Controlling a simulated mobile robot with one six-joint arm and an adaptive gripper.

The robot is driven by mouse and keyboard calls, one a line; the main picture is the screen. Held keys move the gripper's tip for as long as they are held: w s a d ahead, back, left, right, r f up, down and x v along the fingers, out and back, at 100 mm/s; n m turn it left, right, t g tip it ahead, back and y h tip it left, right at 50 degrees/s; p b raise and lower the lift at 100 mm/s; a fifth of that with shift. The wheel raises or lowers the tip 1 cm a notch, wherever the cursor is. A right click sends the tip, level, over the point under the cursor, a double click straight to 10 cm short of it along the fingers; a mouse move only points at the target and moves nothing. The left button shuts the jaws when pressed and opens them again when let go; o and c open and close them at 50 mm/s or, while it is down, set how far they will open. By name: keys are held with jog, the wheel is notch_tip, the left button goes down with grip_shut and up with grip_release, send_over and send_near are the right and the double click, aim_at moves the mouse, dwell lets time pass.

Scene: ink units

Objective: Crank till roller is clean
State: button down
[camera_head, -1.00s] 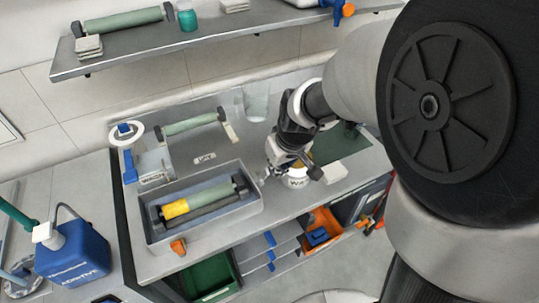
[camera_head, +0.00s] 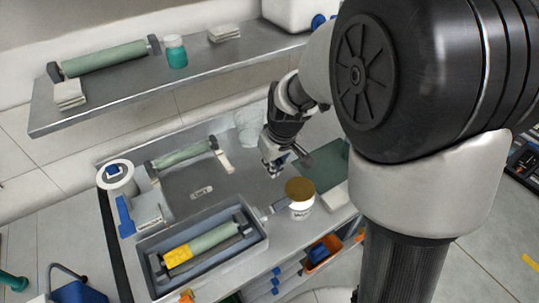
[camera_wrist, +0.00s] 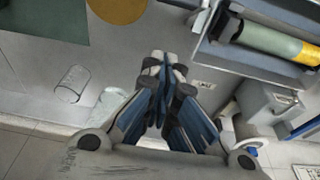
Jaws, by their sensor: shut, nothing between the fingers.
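A grey tray (camera_head: 262,243) on the counter holds a green roller (camera_head: 212,239) with a yellow section (camera_head: 177,256) at its left end. The roller also shows in the wrist view (camera_wrist: 272,38), green and yellow. A small metal piece (camera_head: 273,209) sticks out at the tray's right end; I cannot tell if it is the crank. My gripper (camera_head: 274,171) is shut and empty, above the counter behind a white can with a brown top (camera_head: 300,187). In the wrist view its fingertips (camera_wrist: 165,63) meet, apart from the tray.
A second green roller (camera_head: 184,155) lies on a stand behind the tray. A white tape roll (camera_head: 116,178) stands at left. A clear cup (camera_head: 249,128) and a green mat (camera_head: 327,160) are near my gripper. A shelf (camera_head: 130,107) runs above the counter.

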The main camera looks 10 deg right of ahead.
notch_tip(320, 180, down, 7)
jog(key=s+b, duration=0.2)
jog(key=shift+d+f, duration=0.15)
jog(key=shift+d, duration=0.2)
jog(key=shift+s+b, duration=0.1)
jog(key=shift+b, duration=0.25)
jog(key=shift+s+d+f+b, duration=0.2)
jog(key=shift+s+b, duration=0.2)
jog(key=shift+s, duration=0.15)
jog(key=shift+s+d+f+b, duration=0.1)
jog(key=shift+s+d+b, duration=0.1)
jog(key=shift+s+b, duration=0.25)
jog(key=shift+s+r, duration=0.1)
jog(key=shift+p, duration=0.3)
jog(key=w+p+v, duration=0.1)
jog(key=p+v, duration=0.4)
jog(key=v, duration=0.6)
jog(key=shift+a+r, duration=0.25)
jog(key=shift+r, duration=0.15)
